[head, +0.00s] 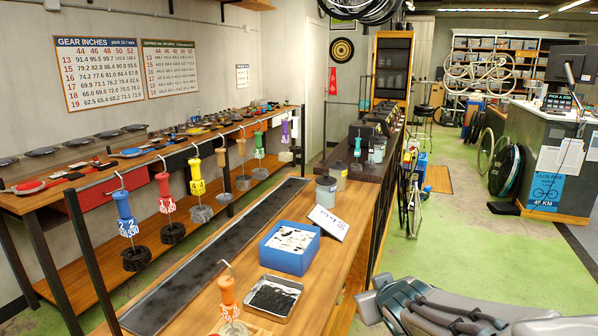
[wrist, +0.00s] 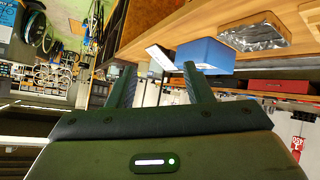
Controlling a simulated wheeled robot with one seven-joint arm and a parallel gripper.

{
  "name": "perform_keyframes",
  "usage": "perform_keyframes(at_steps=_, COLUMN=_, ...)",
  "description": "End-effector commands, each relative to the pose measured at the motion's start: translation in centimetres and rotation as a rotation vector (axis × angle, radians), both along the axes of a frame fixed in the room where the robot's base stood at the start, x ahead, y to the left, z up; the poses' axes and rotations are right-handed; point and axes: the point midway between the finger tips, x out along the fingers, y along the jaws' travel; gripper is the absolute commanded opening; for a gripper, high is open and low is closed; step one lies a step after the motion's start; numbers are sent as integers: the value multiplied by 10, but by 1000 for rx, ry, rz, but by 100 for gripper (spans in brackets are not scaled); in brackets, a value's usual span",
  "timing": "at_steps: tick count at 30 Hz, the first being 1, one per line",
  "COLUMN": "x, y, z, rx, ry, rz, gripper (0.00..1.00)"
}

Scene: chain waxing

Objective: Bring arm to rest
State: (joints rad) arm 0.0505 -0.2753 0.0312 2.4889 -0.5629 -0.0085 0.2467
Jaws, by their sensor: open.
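My gripper (wrist: 160,88) shows in the wrist view with its two dark fingers apart and nothing between them. The wrist view is tilted, with the wooden workbench (wrist: 240,30) at the upper right beyond the fingers. In the head view part of my arm (head: 440,305) reaches in at the lower right, over the green floor beside the bench; the fingers are not visible there. The arm appears clear of the bench and the things on it.
On the workbench (head: 190,300) stand a blue box (head: 288,258), a metal tray (head: 272,298) with dark pieces, a white card (head: 328,222) and grey pots (head: 326,190). Colored tagged handles hang on a rail at left. Green floor (head: 470,230) is open at right.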

Motion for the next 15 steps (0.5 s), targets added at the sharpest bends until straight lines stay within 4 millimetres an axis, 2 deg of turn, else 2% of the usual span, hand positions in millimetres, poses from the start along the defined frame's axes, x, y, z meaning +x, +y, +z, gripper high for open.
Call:
perform_keyframes(at_steps=3, x=-31, y=-15, z=-7, rx=8, ry=124, rz=-116, gripper=46)
perform_keyframes(at_steps=7, x=-71, y=-21, z=-18, rx=44, ry=283, rz=-206, gripper=46)
perform_keyframes(at_steps=12, x=-124, y=-10, z=-27, rx=118, ry=488, rz=-260, gripper=46)
perform_keyframes(at_steps=15, x=-147, y=-2, z=-30, rx=157, ry=579, rz=-263, gripper=46)
